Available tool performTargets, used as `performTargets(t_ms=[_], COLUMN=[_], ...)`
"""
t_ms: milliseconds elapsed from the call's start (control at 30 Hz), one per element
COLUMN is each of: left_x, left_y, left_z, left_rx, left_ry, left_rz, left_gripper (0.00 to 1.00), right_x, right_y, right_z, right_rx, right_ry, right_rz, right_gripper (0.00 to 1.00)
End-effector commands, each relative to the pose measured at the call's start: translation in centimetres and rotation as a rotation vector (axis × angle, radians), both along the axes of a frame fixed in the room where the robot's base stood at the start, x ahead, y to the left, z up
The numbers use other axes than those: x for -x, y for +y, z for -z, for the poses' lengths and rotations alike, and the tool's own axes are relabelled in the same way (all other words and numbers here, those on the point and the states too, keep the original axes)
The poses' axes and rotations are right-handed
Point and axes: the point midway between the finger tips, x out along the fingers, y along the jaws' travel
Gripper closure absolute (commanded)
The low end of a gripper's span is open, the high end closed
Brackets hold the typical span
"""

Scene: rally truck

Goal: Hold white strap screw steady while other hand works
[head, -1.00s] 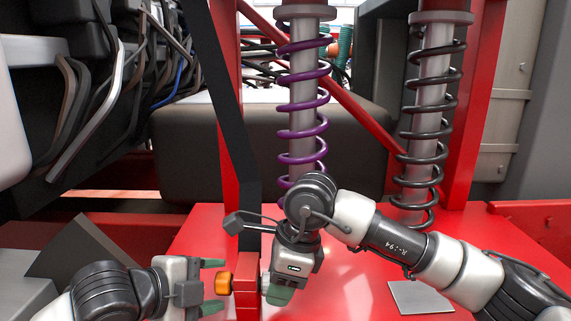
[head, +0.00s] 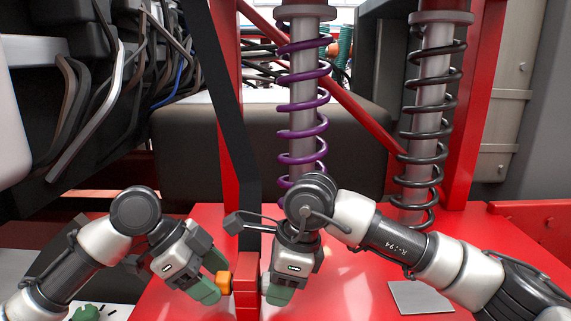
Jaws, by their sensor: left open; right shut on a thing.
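My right gripper (head: 278,292) is shut with its green fingers close against the right side of the red post (head: 246,287). What it grips, taken to be the white strap screw, is almost wholly hidden by the fingers and the gripper body. An orange knob (head: 223,282) sticks out from the left side of the same post. My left gripper (head: 213,277) is open, angled down to the right, with its green fingertips above and below the knob. I cannot tell whether they touch it.
A purple coil spring (head: 303,122) and a black coil spring (head: 430,125) stand behind. A black bar (head: 222,120) slants down to the post. A grey plate (head: 420,297) lies on the red surface (head: 360,285) at the right. Cables (head: 75,105) hang at upper left.

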Motion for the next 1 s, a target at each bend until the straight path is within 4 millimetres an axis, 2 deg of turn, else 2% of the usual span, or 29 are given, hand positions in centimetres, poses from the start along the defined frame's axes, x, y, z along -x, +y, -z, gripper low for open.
performTargets(t_ms=[100,333,467,700,733,800,1000], left_x=[0.01,0.00,0.08,0.74,0.51,0.47,0.47], left_y=[-0.02,-0.01,0.00,-0.02,-0.01,-0.05,-0.06], left_z=[-0.01,-0.02,0.04,0.23,0.09,0.05,0.06], left_rx=[0.000,0.000,0.001,-0.001,0.000,0.001,0.001], left_ry=[-0.001,-0.002,-0.039,-0.419,-0.404,-0.399,-0.396], left_rz=[0.001,0.000,0.000,0.002,0.000,-0.001,0.000], left_gripper=[0.42,0.77,0.77,0.77,0.52,0.41,0.40], right_x=[-0.09,-0.09,-0.09,-0.09,-0.09,-0.08,-0.08], right_y=[0.00,0.00,0.00,0.01,0.01,0.01,0.01], right_z=[-0.26,-0.26,-0.26,-0.27,-0.27,-0.27,-0.27], right_rx=[-0.004,-0.004,-0.004,-0.004,-0.004,-0.004,-0.004], right_ry=[-0.005,-0.005,-0.005,-0.005,-0.005,-0.005,-0.005], right_rz=[0.001,0.001,0.001,0.001,0.001,0.001,0.001], right_gripper=[1.00,1.00,1.00,1.00,1.00,1.00,1.00])
